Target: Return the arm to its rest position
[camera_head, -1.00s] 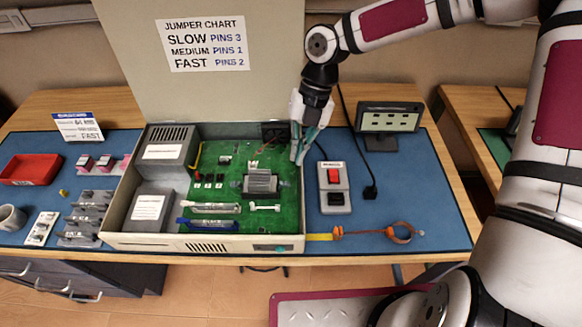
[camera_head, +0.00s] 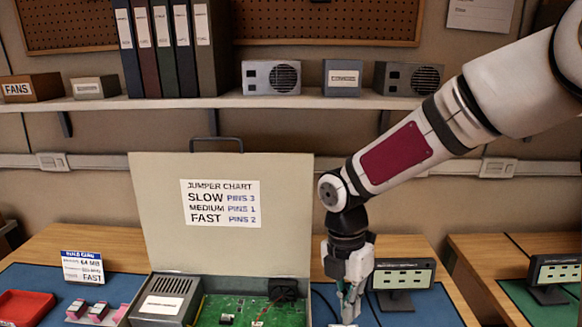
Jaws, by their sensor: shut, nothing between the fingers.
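My arm (camera_head: 400,155) comes in from the upper right and bends down at the wrist. My gripper (camera_head: 349,300) points down, shut and empty, just right of the open computer case (camera_head: 175,228). It hangs in front of the blue mat and left of a small display on a stand (camera_head: 402,276). The case's raised lid carries a jumper chart (camera_head: 220,204). The green circuit board (camera_head: 235,312) inside the case shows only in part; the lower part of the case is cut off by the picture's bottom edge.
A shelf (camera_head: 290,103) with binders, boxes and fan units runs along the wall behind. A build card (camera_head: 83,268) and a red tray (camera_head: 24,308) are at the left. A second table (camera_head: 475,250) with another display (camera_head: 553,275) stands at the right.

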